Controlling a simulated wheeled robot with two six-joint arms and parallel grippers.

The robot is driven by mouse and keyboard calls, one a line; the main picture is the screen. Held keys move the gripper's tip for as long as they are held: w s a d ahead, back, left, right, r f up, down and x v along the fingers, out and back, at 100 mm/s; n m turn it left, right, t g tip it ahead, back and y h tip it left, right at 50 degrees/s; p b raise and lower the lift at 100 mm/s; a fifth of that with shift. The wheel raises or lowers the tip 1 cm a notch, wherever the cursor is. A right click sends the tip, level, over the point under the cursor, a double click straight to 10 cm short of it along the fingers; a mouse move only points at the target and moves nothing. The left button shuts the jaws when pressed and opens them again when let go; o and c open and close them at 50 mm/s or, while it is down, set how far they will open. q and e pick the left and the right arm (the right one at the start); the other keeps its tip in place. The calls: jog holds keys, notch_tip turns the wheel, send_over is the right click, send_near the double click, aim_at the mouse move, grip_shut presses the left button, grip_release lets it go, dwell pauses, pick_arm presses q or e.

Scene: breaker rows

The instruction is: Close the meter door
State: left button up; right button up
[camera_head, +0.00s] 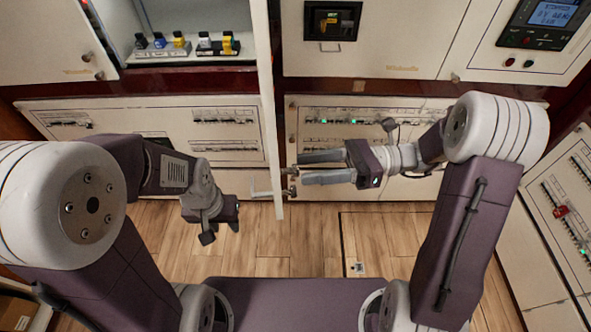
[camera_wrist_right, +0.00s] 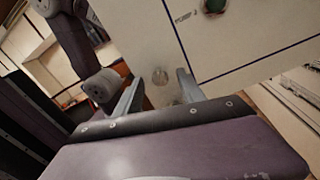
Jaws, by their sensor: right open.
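A pale door (camera_head: 267,110) stands swung out, seen almost edge-on, in the middle of the head view. Contact cannot be told. My left gripper (camera_head: 212,222) hangs left of the door, apart from it; its jaws are unclear.
An open compartment (camera_head: 150,58) with several coloured parts is at upper left. Breaker rows with green lights (camera_head: 345,121) are behind my right gripper. A display panel (camera_head: 548,20) is at upper right.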

aim_at(296, 170)
jog(key=shift+s+a, duration=0.15)
jog(key=shift+a, duration=0.75)
jog(key=shift+s+a, duration=0.1)
jog(key=shift+a, duration=0.8)
grip_shut()
